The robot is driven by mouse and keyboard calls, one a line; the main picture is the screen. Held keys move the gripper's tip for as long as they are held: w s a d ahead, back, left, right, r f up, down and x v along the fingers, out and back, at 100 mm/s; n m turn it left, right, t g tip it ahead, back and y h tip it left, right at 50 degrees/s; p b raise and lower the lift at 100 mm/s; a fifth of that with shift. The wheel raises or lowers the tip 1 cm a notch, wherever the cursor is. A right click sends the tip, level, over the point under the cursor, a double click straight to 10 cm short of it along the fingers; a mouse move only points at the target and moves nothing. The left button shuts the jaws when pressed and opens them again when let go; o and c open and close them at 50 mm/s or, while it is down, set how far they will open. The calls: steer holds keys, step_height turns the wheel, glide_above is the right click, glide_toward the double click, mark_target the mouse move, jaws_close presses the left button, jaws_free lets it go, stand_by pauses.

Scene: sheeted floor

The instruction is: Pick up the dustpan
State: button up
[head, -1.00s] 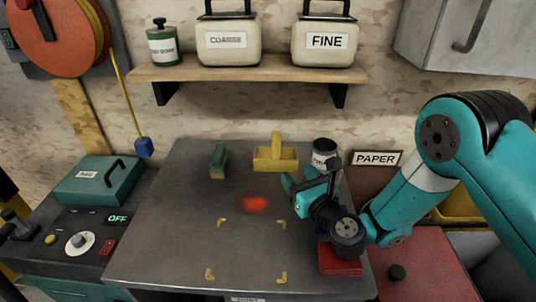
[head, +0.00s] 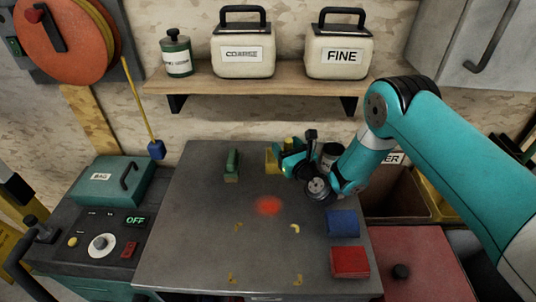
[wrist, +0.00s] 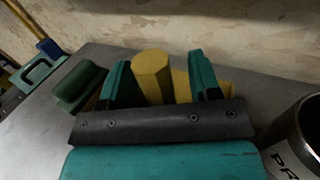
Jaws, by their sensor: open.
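The yellow dustpan (head: 270,161) lies at the back middle of the grey worktop, partly hidden by my gripper (head: 287,158). In the wrist view its upright rounded yellow handle (wrist: 151,72) shows between the two teal fingers of my gripper (wrist: 161,82), with more of the yellow pan behind the fingers. The fingers are open and stand apart, one on each side of the handle. Whether either finger touches it, I cannot tell.
A green brush-like block (head: 232,165) lies left of the dustpan, and a labelled metal cup (wrist: 302,140) stands close on the right. Blue (head: 342,223) and red (head: 350,262) blocks sit at the worktop's right side. A shelf (head: 270,84) hangs above. The worktop's front middle is clear.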

steer(key=shift+w+d, duration=0.25)
steer(key=shift+w, duration=0.15)
steer(key=shift+s+a, duration=0.1)
steer(key=shift+a, duration=0.2)
steer(key=shift+c, duration=0.7)
steer(key=shift+a, duration=0.2)
jaws_close()
steer(key=shift+s+r+b, duration=0.1)
steer(key=shift+r+b, duration=0.05)
steer(key=shift+b, duration=0.15)
